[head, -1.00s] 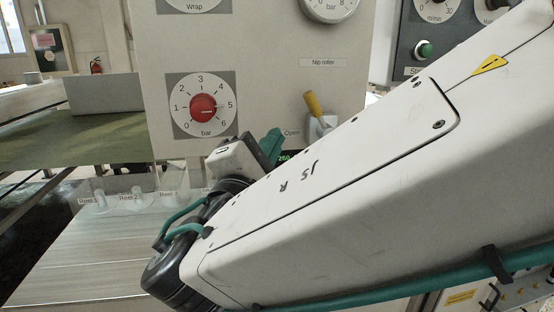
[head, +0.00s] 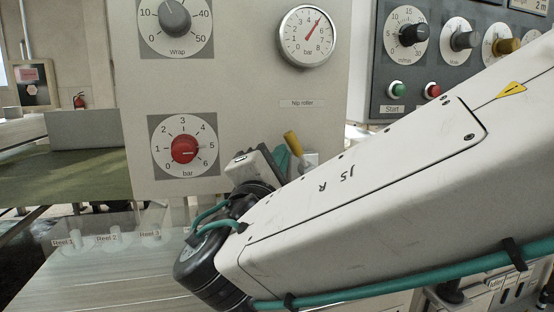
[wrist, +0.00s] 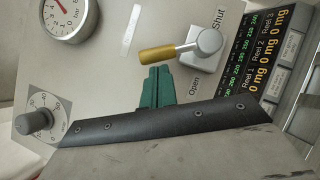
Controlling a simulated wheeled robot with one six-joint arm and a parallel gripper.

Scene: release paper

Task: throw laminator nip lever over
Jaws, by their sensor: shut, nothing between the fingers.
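The nip lever (head: 293,143) has a yellow grip on a grey mount, below the "Nip roller" label on the panel. My gripper (wrist: 157,75) has green fingers, held together and empty, with tips just below the yellow grip. Whether they touch it I cannot tell. In the head view my gripper (head: 281,156) is beside the lever, and my arm hides part of the mount.
The panel (head: 235,100) also bears a red pressure knob (head: 184,149), a wrap knob (head: 174,18) and a gauge (head: 307,36). A display (wrist: 262,62) stands right of the lever in the wrist view. A dark control box (head: 447,60) is at the right.

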